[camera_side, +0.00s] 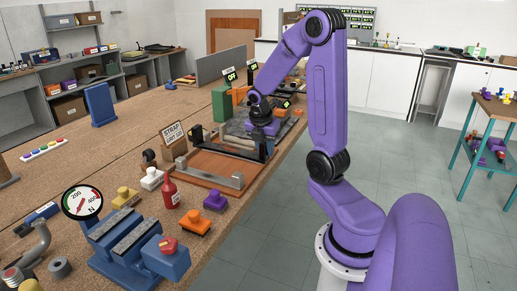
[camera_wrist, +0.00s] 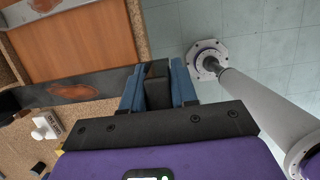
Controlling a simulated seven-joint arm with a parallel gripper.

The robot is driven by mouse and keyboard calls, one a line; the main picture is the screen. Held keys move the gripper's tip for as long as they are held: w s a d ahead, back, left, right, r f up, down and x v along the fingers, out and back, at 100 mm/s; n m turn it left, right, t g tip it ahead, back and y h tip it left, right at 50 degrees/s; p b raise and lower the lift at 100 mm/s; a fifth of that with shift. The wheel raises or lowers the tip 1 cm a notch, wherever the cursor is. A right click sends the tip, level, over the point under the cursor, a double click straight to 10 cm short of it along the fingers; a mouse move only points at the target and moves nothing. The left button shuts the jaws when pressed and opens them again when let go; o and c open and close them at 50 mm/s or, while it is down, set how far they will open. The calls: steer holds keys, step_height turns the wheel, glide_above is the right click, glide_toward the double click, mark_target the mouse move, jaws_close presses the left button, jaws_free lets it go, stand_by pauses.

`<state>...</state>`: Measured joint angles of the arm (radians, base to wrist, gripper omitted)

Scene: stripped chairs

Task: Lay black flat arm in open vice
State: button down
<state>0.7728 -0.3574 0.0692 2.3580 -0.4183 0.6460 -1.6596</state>
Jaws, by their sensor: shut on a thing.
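My gripper (camera_side: 262,134) is shut over the far part of the bench, and its blue fingers (camera_wrist: 158,88) show in the wrist view. A black piece (camera_wrist: 157,84) is between them. It appears to be the black flat arm (camera_side: 238,146), seen from the side as a long dark bar above the reddish-brown tray. My gripper partly hides its far end, and I cannot tell whether it touches the tray. The blue vice (camera_side: 172,259) stands at the near end of the bench, well away from my gripper. Its grey-topped jaws have a gap between them.
The reddish-brown tray (camera_side: 196,166) has a grey bar along its near side. A round gauge (camera_side: 82,202), a red bottle (camera_side: 170,191), an orange knobbed block (camera_side: 195,226) and a purple one (camera_side: 215,201) stand around the vice. Open floor lies right of the bench.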

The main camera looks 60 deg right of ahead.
steer(key=w+a+r+n+t+y, duration=0.1)
steer(key=w+a+r+n, duration=0.1)
steer(key=w+a+n, duration=0.4)
steer(key=w+a+r+n+t+y, duration=0.1)
steer(key=w+a+r+n, duration=0.2)
steer(key=a, duration=1)
steer(key=w+a+r+n+t+y, duration=0.1)
steer(key=w+a+r+n, duration=0.2)
steer(key=w+a+n, duration=0.6)
steer(key=shift+w+a+r, duration=0.25)
steer(key=shift+w+a, duration=0.05)
steer(key=shift+a, duration=0.55)
steer(key=shift+f, duration=0.1)
step_height(320, 180, down, 8)
steer(key=shift+r, duration=0.2)
steer(key=shift+f, duration=0.65)
stand_by(0.4)
steer(key=c, duration=0.8)
jaws_free()
steer(key=shift+s+d+f, duration=0.1)
